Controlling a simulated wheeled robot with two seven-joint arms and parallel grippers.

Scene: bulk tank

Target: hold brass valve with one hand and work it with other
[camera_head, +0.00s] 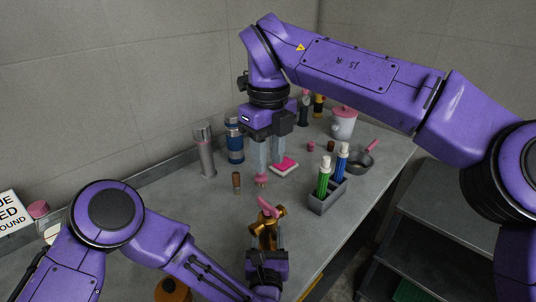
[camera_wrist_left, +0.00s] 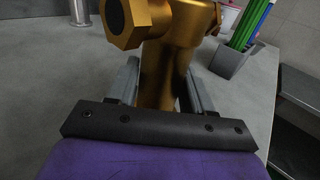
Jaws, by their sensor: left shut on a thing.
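The brass valve (camera_head: 265,232) with a pink handle (camera_head: 267,206) on top stands upright near the counter's front. My left gripper (camera_head: 268,243) is shut on its body. In the left wrist view the brass valve (camera_wrist_left: 166,70) fills the space between my left gripper's fingers (camera_wrist_left: 160,85), and its hexagonal end faces left. The pink handle is out of that view. My right gripper (camera_head: 269,160) points down behind the valve, its two fingers apart with nothing seen between them. It is clear of the pink handle.
A grey caddy (camera_head: 327,196) with green and blue brushes stands right of the valve. Bare counter lies left of the valve.

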